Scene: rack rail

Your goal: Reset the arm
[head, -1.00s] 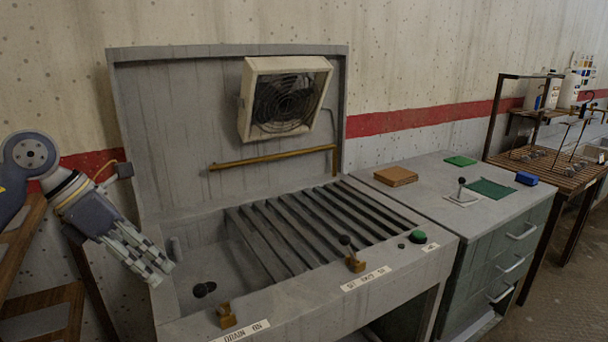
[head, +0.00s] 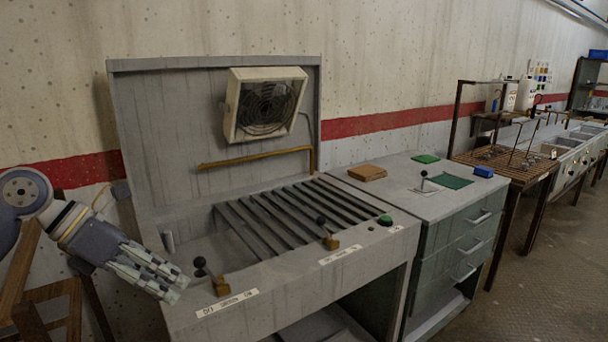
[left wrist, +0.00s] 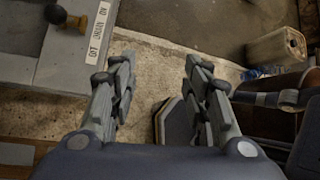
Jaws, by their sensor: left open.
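My left gripper (head: 170,282) is at the left of the head view, beside the left front corner of the grey sink unit (head: 290,275). In the left wrist view its two fingers (left wrist: 160,95) stand apart with nothing between them. Below them the floor shows, and the sink's labelled edge is at the upper left. The gripper appears to touch nothing. My right gripper is in neither view.
The sink has a slatted rack (head: 285,215), a drain lever (head: 212,275), a second lever (head: 326,235) and a fan (head: 264,104). A drawer cabinet (head: 455,235) stands to the right. A pale canister (left wrist: 277,47) is on the floor. Open floor lies at the lower right.

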